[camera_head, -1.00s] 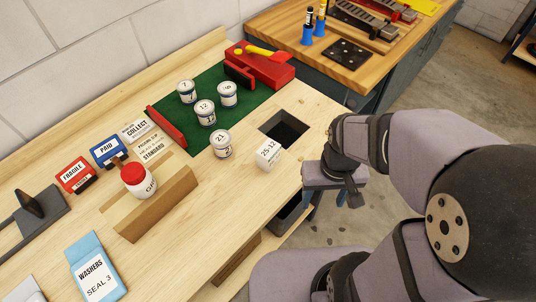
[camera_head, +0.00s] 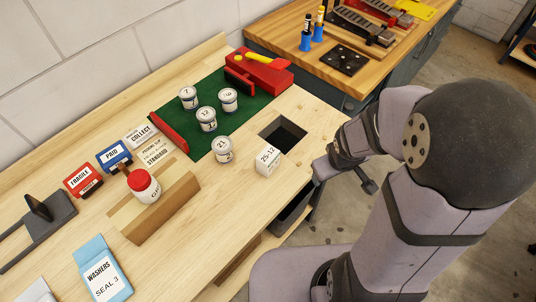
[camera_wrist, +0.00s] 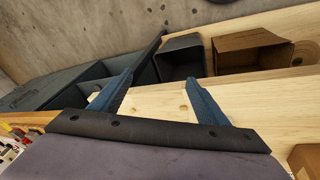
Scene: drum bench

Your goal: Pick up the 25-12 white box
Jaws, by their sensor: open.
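The white box marked 25-12 (camera_head: 268,159) stands on the wooden bench near its front right edge, just below the square hole. My gripper shows in the wrist view (camera_wrist: 155,90) with its two blue fingers spread apart and nothing between them. In the head view my arm is off the bench's right edge, to the right of the white box and apart from it. The fingers are hardly visible there. I do not make out the white box in the wrist view.
A square hole (camera_head: 283,134) lies directly behind the box. A white tin marked 21 (camera_head: 223,150) stands close to its left. Several tins stand on the green mat (camera_head: 239,115).

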